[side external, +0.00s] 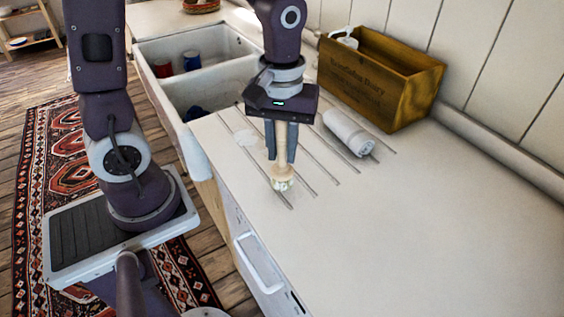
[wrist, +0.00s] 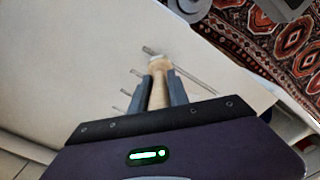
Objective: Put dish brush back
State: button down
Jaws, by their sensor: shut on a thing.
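The dish brush (side external: 282,178) has a pale wooden handle and a round head with light bristles. It hangs upright, head down, over the grooved drainboard; I cannot tell whether the head touches the surface. My gripper (side external: 281,158) points down and is shut on the handle, one grey finger on each side. In the wrist view, the brush (wrist: 159,82) runs between the fingers, and my gripper (wrist: 160,78) hides part of its handle.
A wooden crate (side external: 405,100) with a white item (side external: 346,39) inside stands by the wall. A rolled white towel (side external: 347,131) lies before it. The white sink (side external: 150,90) at left holds a red mug (side external: 162,68) and blue mug (side external: 191,60). The counter's right is clear.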

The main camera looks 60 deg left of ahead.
aim_at(282, 169)
jog(key=shift+f, duration=1.35)
jog(key=shift+f, duration=0.2)
jog(key=c, duration=1.3)
grip_release()
jog(key=shift+o, duration=0.2)
jog(key=shift+r, duration=0.1)
notch_tip(282, 169, up, 12)
jog(key=shift+f, duration=0.1)
jog(key=s+a+r+m+t, duration=0.1)
jog(key=s+r+m+t, duration=0.2)
jog(key=s+m, duration=0.6)
jog(key=s+t, duration=0.1)
jog(key=t, duration=0.1)
jog(key=shift+s+a+t, duration=0.2)
jog(key=shift+s+t, duration=0.1)
